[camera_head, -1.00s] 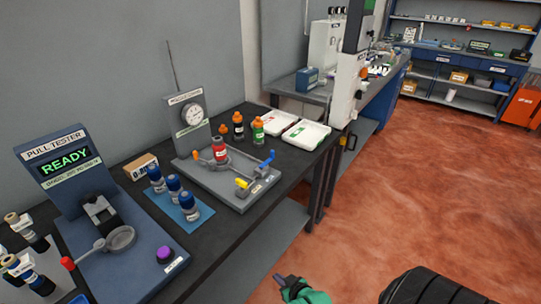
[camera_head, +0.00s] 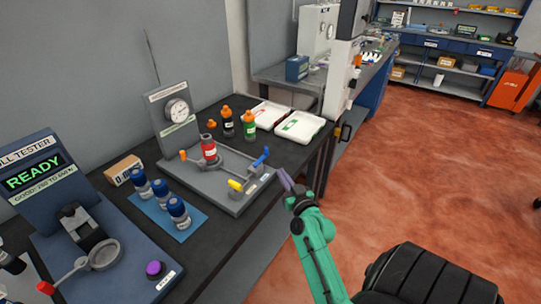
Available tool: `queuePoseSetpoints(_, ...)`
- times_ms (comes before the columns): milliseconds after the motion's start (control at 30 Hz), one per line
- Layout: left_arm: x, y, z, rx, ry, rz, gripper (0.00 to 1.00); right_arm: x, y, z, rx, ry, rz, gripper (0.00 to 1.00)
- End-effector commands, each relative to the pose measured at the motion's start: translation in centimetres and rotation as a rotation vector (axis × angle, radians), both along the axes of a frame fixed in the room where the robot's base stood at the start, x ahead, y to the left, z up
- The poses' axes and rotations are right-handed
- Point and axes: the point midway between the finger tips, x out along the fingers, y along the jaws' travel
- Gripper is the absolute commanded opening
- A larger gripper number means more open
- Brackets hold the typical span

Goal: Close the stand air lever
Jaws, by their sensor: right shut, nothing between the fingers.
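The grey stand (camera_head: 228,199) sits on the dark bench with a round gauge (camera_head: 177,111) on its back plate. A blue-handled lever (camera_head: 262,157) stands up at its right side, and a yellow-handled lever (camera_head: 237,186) lies near its front corner. Their small labels are too small to read, so I cannot tell which is the air lever. A red bottle (camera_head: 209,150) stands upright on the stand, beside an orange handle (camera_head: 183,155). My right gripper (camera_head: 284,179) is shut and empty, just right of the stand and apart from the blue lever. My left gripper is out of view.
Blue-capped bottles (camera_head: 160,187) stand on a blue mat left of the stand. The pull tester (camera_head: 115,250) is at the left. Open floor lies right of the bench.

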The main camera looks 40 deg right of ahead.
Motion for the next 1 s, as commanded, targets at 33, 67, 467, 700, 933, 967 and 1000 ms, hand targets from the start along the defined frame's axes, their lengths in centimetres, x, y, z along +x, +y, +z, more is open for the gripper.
queuePoseSetpoints(33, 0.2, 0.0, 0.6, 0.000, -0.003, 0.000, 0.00, 1.2, -0.4, 0.5, 0.000, -0.004, 0.000, 0.00)
queuePoseSetpoints(67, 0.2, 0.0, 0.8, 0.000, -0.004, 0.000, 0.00, 1.8, -0.6, 0.5, 0.001, -0.003, 0.000, 0.00)
queuePoseSetpoints(467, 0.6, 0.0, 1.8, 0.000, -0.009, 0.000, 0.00, 9.0, -2.8, 0.1, -0.001, 0.000, 0.000, 0.00)
queuePoseSetpoints(700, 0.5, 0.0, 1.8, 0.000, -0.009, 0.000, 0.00, 9.7, -3.0, 0.0, -0.002, 0.001, -0.001, 0.00)
queuePoseSetpoints(933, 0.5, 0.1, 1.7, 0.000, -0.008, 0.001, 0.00, 9.7, -3.0, 0.0, -0.002, 0.001, 0.002, 0.00)
queuePoseSetpoints(967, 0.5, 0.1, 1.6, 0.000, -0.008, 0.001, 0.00, 9.7, -3.0, -0.1, -0.002, 0.001, 0.004, 0.00)
queuePoseSetpoints(1000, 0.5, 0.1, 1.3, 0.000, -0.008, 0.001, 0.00, 9.7, -3.0, -0.2, -0.002, 0.001, 0.008, 0.00)
